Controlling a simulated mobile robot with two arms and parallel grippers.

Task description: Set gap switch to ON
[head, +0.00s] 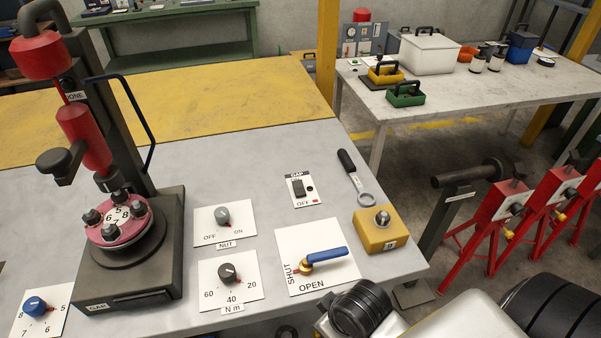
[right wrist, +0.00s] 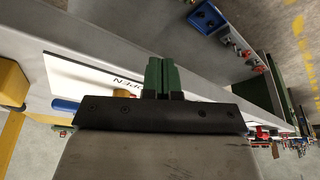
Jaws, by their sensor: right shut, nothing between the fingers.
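The gap switch (head: 298,188) is a small dark toggle on a white plate marked GAP, in the middle of the grey bench in the head view. OFF is printed below it, with a small red mark beside the word. The lettering above the toggle is mostly covered, and I cannot tell firmly which way the toggle is tipped. My right gripper shows in the right wrist view (right wrist: 160,76), its green fingers together with nothing between them, near the white OPEN plate (right wrist: 90,75). The switch is not identifiable there. My left gripper is not in view.
The blue-handled SHUT/OPEN valve (head: 324,257) is in front of the switch. A yellow block (head: 381,229) and a ring-ended wrench (head: 356,177) lie to its right. The NUT knob (head: 222,215) and torque knob (head: 228,272) are left.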

